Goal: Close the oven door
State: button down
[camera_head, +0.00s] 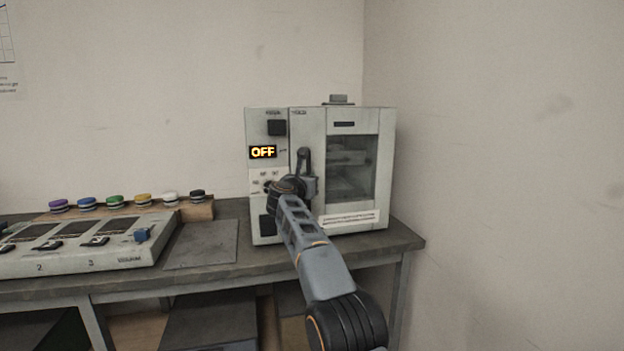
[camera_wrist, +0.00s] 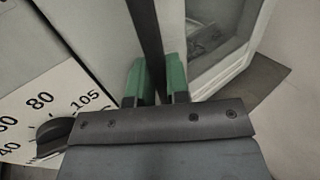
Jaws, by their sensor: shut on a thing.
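The oven (camera_head: 267,115) is a white box on the bench against the wall. Its display reads OFF. The oven door (camera_head: 313,128) has a dark window (camera_head: 360,165) and a dark upright handle (camera_head: 304,156) on its left side. In the head view the door looks near the front face; whether it is fully flush I cannot tell. My gripper (camera_head: 306,186) is at the handle. In the wrist view its green fingers (camera_wrist: 160,80) are shut on the dark handle bar (camera_wrist: 147,35), one on each side. My wrist hides part of the door's lower left.
The oven's temperature dial (camera_wrist: 56,136) is close to the left of my gripper in the wrist view. A control box (camera_head: 85,255) and a row of several coloured caps (camera_head: 115,201) are on the bench at left. A flat grey plate (camera_head: 205,244) lies between.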

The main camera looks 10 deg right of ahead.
jog(key=shift+w+a, duration=0.15)
jog(key=shift+a, duration=0.35)
jog(key=c, duration=1.3)
grip_release()
jog(key=shift+w+a+f, duration=0.15)
jog(key=shift+w+f, duration=0.05)
jog(key=shift+o, duration=1)
jog(key=b+v, duration=0.3)
jog(key=v, duration=1)
jog(key=shift+s+r+b, duration=0.15)
jog(key=shift+s+b, duration=0.25)
jog(key=shift+s, duration=0.1)
